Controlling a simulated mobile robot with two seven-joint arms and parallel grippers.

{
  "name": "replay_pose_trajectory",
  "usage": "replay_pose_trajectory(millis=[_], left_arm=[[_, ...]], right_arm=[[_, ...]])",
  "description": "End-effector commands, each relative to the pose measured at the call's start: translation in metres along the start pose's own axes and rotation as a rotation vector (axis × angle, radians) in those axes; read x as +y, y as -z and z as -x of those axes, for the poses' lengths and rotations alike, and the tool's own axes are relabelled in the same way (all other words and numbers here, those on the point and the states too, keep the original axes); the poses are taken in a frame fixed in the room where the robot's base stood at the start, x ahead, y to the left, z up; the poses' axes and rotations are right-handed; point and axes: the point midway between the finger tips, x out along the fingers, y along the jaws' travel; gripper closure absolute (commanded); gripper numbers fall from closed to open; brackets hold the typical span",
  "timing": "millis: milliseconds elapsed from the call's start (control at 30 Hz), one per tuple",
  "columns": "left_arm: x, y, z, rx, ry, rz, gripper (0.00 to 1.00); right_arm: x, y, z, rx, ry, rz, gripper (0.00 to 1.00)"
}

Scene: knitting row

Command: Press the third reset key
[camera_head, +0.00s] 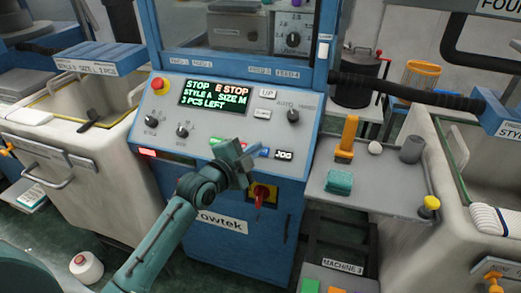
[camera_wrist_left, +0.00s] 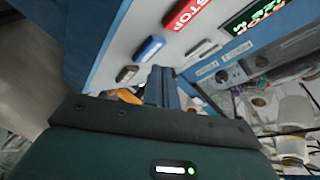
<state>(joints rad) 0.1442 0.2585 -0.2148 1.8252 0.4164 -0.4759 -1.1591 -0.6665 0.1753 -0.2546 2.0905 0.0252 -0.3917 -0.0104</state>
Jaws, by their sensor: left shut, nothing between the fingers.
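The blue machine's sloped panel (camera_head: 216,115) carries a row of keys along its lower edge. In the head view a red key (camera_head: 148,153), a green key (camera_head: 216,141), a blue key (camera_head: 264,153) and a black JOG key (camera_head: 284,155) show. My left gripper (camera_head: 247,152) is shut and empty in front of this row, hiding part of it. In the left wrist view its fingers (camera_wrist_left: 161,86) point toward a blue key (camera_wrist_left: 150,48), with a red STOP key (camera_wrist_left: 187,14), a grey key (camera_wrist_left: 203,48) and a black key (camera_wrist_left: 127,73) nearby. I cannot read a reset label. My right gripper is not in view.
The display (camera_head: 214,96) reads STOP, E STOP, STYLE A, SIZE M, 3 PCS LEFT. A red emergency button (camera_head: 157,84) and several knobs sit on the panel. A red-yellow switch (camera_head: 262,194) is below. A grey side shelf (camera_head: 385,180) holds small items at right.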

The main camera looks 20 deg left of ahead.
Motion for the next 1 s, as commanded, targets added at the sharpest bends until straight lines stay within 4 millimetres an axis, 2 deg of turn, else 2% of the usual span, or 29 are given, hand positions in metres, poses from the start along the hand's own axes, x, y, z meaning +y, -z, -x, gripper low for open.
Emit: replay_pose_trajectory(millis=[1000], left_arm=[[0.0054, -0.0053, -0.0073, 0.000, 0.000, 0.000, 1.00]], right_arm=[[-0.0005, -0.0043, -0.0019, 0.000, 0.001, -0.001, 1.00]])
